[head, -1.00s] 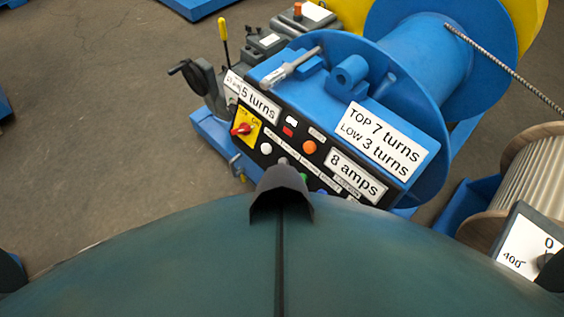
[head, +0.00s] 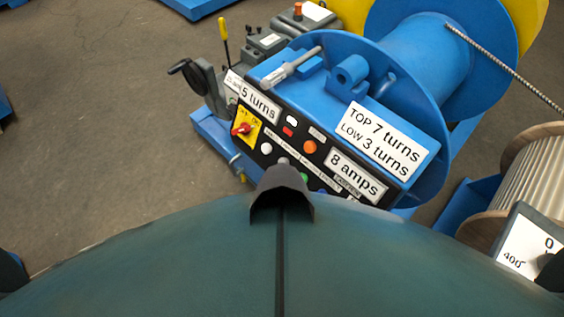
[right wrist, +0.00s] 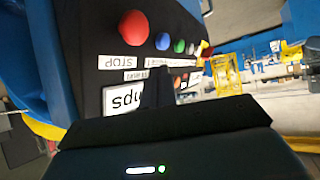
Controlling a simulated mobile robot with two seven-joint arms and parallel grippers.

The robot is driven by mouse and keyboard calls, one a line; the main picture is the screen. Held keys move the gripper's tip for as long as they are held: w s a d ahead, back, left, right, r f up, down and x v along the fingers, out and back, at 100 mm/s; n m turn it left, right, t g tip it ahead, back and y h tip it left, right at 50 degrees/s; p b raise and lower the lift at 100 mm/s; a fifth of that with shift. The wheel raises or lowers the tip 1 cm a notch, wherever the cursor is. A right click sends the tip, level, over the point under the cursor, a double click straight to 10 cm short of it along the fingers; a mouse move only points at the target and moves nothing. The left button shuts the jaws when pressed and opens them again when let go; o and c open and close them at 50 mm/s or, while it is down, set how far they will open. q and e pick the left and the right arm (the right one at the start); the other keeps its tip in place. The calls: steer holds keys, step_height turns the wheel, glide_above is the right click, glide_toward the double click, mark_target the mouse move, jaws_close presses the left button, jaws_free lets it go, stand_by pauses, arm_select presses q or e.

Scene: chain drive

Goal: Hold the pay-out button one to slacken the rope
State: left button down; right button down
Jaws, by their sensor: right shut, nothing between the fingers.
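The black control panel (head: 277,140) of the blue winch carries several buttons. In the head view my own body hides its lower edge. In the right wrist view a large red button (right wrist: 133,28) with a STOP label stands nearest, then a blue button (right wrist: 163,41), a green button (right wrist: 179,46) and a white button (right wrist: 191,48). The other labels are too small to tell which is pay-out. My right gripper (right wrist: 157,86) is shut and empty, its tips over the labels below the buttons; contact cannot be told. My left gripper is not in view.
The rope (head: 510,69) runs from the blue drum (head: 428,60) down to the right. A wooden-flanged reel (head: 530,175) stands at right. A yellow plate with a red switch (head: 241,129) sits at the panel's left end. Floor at left is clear.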

steer(key=shift+s+f, duration=0.15)
steer(key=shift+s, duration=0.1)
stand_by(0.8)
